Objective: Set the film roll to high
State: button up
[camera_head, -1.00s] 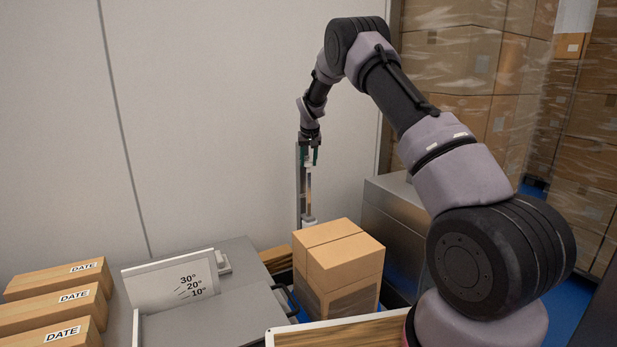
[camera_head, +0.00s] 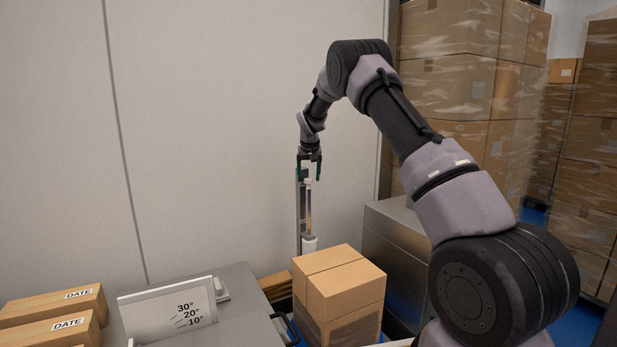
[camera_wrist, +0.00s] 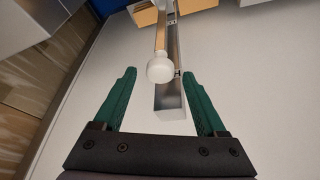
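My gripper (camera_head: 310,170) points down over the top of a grey upright post (camera_head: 299,215) by the wall. Its green fingers are open with nothing between them, as the wrist view (camera_wrist: 160,85) shows. A tan rod (camera_head: 308,208) runs along the post, with a white rounded knob (camera_wrist: 160,69) at its upper end. The knob lies beyond the fingertips, between their lines, and the fingers appear not to touch it. A white cylinder (camera_head: 310,244) sits low on the rod; it may be the film roll. Its lower end is hidden behind a carton.
A brown carton (camera_head: 340,290) stands in front of the post. A grey metal cabinet (camera_head: 397,245) is to its right. At the left are an angle plate (camera_head: 165,312) and DATE boxes (camera_head: 60,305). Wrapped pallets (camera_head: 470,90) stand behind my arm.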

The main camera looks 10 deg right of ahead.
jog(key=v, duration=1)
jog(key=shift+r, duration=0.4)
jog(key=shift+s, duration=0.15)
